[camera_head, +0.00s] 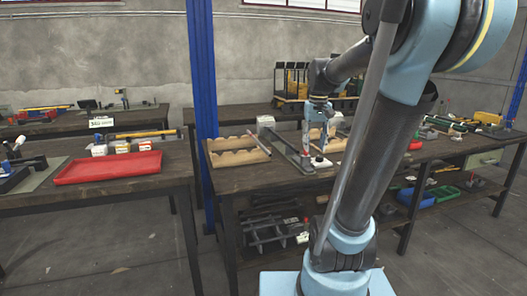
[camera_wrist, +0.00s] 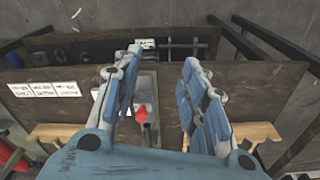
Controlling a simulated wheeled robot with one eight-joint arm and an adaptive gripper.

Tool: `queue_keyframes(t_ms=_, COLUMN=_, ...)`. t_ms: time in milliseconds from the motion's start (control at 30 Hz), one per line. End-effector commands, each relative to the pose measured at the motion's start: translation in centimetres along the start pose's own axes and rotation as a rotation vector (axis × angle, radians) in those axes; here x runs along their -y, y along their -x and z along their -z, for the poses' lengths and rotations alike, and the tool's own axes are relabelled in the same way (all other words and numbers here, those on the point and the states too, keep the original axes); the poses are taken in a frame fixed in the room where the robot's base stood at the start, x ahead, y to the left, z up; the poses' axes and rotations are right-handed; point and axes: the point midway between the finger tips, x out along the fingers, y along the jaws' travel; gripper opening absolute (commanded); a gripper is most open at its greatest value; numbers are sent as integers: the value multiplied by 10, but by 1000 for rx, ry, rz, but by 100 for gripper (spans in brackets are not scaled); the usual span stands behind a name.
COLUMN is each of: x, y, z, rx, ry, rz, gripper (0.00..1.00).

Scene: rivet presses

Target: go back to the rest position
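My gripper (camera_head: 320,138) hangs over the workbench (camera_head: 255,178) in the middle of the head view, pointing down beside a press fixture (camera_head: 287,148). In the wrist view my gripper (camera_wrist: 162,60) has its two blue-grey fingers spread apart with nothing between them. A red knob (camera_wrist: 141,114) shows below and between the fingers, on a grey fixture set on the bench. My arm stands bent at the right of the head view and hides part of the bench.
Wooden racks (camera_head: 228,153) stand beside the fixture. A blue post (camera_head: 203,75) rises left of the bench. A left table holds a red tray (camera_head: 110,167). Green (camera_head: 443,193) and blue (camera_head: 413,197) bins lie on a lower shelf at right. Floor at front left is clear.

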Motion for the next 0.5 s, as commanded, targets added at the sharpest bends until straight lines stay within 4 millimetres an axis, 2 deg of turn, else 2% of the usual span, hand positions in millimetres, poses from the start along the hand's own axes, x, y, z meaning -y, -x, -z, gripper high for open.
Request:
queue_keyframes(t_ms=33, x=1, y=-7, z=-16, rx=-7, ry=-1, rz=0, gripper=39)
queue_keyframes(t_ms=100, x=2, y=-17, z=-35, rx=-18, ry=-3, rz=-1, gripper=39)
queue_keyframes(t_ms=267, x=4, y=-43, z=-79, rx=-41, ry=-6, rz=-2, gripper=39)
queue_keyframes(t_ms=500, x=6, y=-90, z=-140, rx=-76, ry=-12, rz=-3, gripper=39)
